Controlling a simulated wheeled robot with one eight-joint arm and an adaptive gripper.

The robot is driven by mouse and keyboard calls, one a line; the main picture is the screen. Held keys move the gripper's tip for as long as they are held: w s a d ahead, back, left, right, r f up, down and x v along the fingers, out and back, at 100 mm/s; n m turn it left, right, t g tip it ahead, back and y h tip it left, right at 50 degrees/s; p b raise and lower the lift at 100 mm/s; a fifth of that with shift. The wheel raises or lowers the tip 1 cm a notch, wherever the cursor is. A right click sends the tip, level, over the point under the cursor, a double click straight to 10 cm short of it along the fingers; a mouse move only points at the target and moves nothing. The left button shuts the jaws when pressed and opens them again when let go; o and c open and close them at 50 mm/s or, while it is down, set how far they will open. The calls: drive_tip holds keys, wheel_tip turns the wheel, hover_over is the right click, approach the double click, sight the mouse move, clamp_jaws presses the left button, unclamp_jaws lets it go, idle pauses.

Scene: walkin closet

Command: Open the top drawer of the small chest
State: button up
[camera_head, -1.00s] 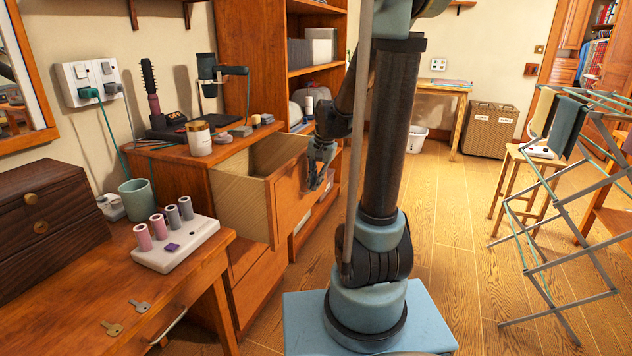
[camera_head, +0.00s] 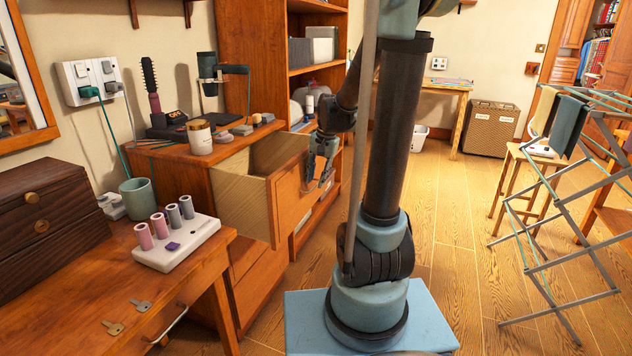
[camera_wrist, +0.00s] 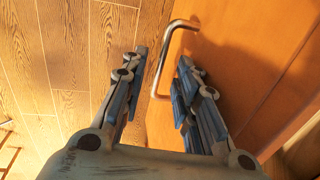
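The small chest (camera_head: 185,162) is an orange-brown wooden unit against the left wall. Its top drawer (camera_head: 290,200) stands pulled far out, with its pale side wall (camera_head: 240,203) and hollow inside showing. My gripper (camera_head: 318,185) is at the drawer's front face. In the wrist view, the drawer front (camera_wrist: 250,70) fills the right side, and its metal bar handle (camera_wrist: 165,60) lies between the fingers of my gripper (camera_wrist: 160,75). The fingers are spread apart, with gaps to the handle on both sides. The handle is mostly hidden by my gripper in the head view.
A jar (camera_head: 199,137), a hairbrush (camera_head: 152,85) and small items stand on the chest top. A desk (camera_head: 185,275) with a roller set (camera_head: 178,245) and keys is at the near left. A drying rack (camera_head: 560,200) stands at right.

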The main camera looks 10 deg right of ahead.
wheel_tip(320, 180, up, 10)
drive_tip(key=d, duration=0.2)
drive_tip(key=shift+s+r, duration=0.15)
drive_tip(key=shift+s, duration=0.3)
drive_tip(key=s+d+f+n, duration=0.1)
drive_tip(key=s+f, duration=0.3)
drive_tip(key=s, duration=0.4)
drive_tip(key=s+d+f+n+h, duration=0.1)
drive_tip(key=s+d+f+n, duration=0.1)
drive_tip(key=s, duration=0.6)
drive_tip(key=s+d+f+n+t+h, duration=0.1)
drive_tip(key=s+f+n, duration=0.2)
drive_tip(key=s+f, duration=0.4)
drive_tip(key=shift+s+d, duration=0.35)
drive_tip(key=shift+s, duration=0.1)
drive_tip(key=shift+w+f, duration=0.25)
drive_tip(key=shift+w, duration=0.2)
